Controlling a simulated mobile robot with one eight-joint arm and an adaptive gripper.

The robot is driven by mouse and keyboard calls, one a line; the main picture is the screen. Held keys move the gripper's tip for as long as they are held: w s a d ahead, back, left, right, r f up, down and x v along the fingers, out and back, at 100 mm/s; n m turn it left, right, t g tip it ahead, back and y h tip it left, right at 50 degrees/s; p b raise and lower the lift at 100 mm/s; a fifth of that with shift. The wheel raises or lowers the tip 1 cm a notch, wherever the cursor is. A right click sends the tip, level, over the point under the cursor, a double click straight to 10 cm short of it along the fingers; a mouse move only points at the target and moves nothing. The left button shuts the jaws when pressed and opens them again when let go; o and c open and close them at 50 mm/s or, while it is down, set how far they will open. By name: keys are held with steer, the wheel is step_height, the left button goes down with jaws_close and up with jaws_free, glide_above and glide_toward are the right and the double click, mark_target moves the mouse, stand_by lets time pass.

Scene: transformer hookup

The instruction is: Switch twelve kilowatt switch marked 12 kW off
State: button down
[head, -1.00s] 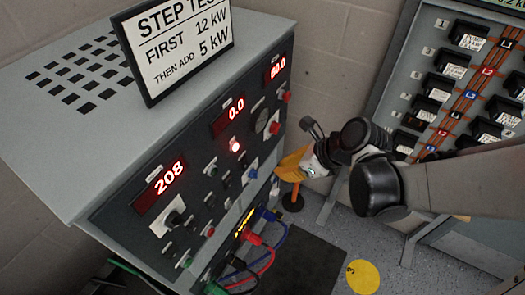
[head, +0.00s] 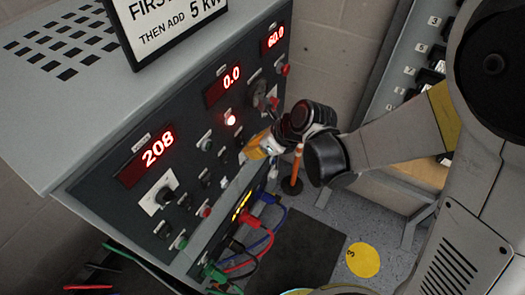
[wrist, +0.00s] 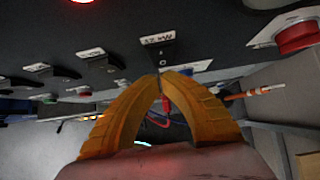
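The load bank's dark control panel (head: 190,150) carries red displays reading 208, 0.0 and 60.0. In the wrist view a black switch (wrist: 161,56) sits under a small white label (wrist: 158,39) that seems to read 12 kW, though it is blurred. My gripper (wrist: 160,74) has its two orange fingers drawn together at the tips, just below that switch, with nothing seen between them. I cannot tell whether the tips touch it. In the head view my gripper (head: 247,153) is close to the panel's right part and hides some controls.
Several other labelled switches line the panel. A red button (wrist: 298,35) is at the right in the wrist view. A lit red lamp (head: 230,119) glows on the panel. Coloured cables (head: 265,240) hang below it. An orange post (head: 293,172) stands behind my gripper.

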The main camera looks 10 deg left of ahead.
steer(key=shift+w+a, duration=0.15)
steer(key=shift+a, duration=0.25)
steer(key=shift+f, duration=0.1)
steer(key=shift+w+a+f+b, duration=0.2)
steer(key=shift+a+b, duration=0.2)
steer(key=shift+b, duration=0.1)
steer(key=shift+r, duration=0.1)
steer(key=shift+r+p, duration=0.65)
steer(key=shift+r, duration=0.15)
steer(key=shift+d, duration=0.1)
